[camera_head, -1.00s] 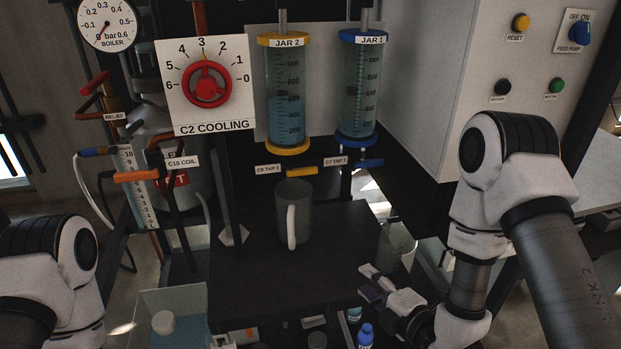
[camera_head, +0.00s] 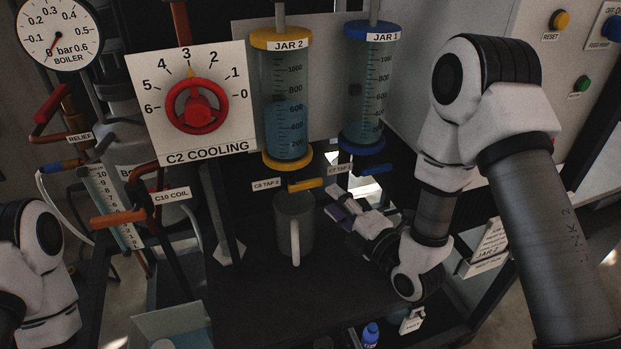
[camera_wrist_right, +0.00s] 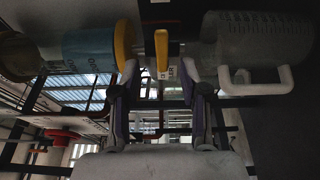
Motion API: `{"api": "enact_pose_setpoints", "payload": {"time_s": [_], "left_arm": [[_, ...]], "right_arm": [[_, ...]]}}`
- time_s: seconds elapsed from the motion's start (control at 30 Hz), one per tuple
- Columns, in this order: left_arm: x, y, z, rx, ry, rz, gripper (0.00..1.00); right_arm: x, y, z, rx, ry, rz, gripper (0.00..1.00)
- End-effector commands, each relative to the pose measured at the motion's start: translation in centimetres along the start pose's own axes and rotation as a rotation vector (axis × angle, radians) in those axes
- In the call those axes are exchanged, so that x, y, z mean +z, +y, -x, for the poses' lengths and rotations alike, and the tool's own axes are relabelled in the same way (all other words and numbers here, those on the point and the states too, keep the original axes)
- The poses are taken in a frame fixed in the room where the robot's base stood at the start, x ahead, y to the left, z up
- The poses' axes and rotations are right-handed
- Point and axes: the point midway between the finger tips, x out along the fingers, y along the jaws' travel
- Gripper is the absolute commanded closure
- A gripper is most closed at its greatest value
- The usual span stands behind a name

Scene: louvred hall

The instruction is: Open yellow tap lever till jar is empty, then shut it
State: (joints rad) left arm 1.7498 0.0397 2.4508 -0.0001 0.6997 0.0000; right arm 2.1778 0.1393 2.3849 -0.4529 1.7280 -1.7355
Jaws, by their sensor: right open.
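The yellow tap lever (camera_head: 306,185), labelled C8 TAP 2, sits crosswise below JAR 2 (camera_head: 288,108), which has yellow end caps and bluish liquid inside. A grey mug (camera_head: 293,222) with a pale handle stands on the dark shelf under the tap. My right gripper (camera_head: 338,202) is open and empty, just right of the lever and mug. In the right wrist view the lever (camera_wrist_right: 161,52) shows beyond and between the spread fingers (camera_wrist_right: 158,80), apparently untouched. The mug is at the right there (camera_wrist_right: 240,40). My left gripper is out of view.
JAR 1 (camera_head: 367,90) with blue caps and its blue tap lever (camera_head: 372,169) are close to the right of the lever. The C2 COOLING dial (camera_head: 197,105) is to the left. The dark shelf (camera_head: 270,290) is clear in front of the mug.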

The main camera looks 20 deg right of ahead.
Motion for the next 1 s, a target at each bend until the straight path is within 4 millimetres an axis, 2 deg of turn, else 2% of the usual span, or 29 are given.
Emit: {"api": "enact_pose_setpoints", "payload": {"time_s": [0.4,0.57,0.8,1.0], "left_arm": [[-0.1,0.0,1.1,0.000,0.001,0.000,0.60],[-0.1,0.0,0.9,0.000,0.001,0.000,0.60],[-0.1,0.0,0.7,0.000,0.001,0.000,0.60],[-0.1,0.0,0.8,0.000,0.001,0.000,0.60]], "right_arm": [[-0.1,0.0,-5.7,0.000,0.001,0.000,0.56],[0.0,-0.1,-5.9,0.000,0.001,-0.001,0.56],[0.0,-0.1,-7.3,0.000,0.000,-0.001,0.56],[0.0,-0.1,-7.5,-0.001,0.000,-0.001,0.56]]}}
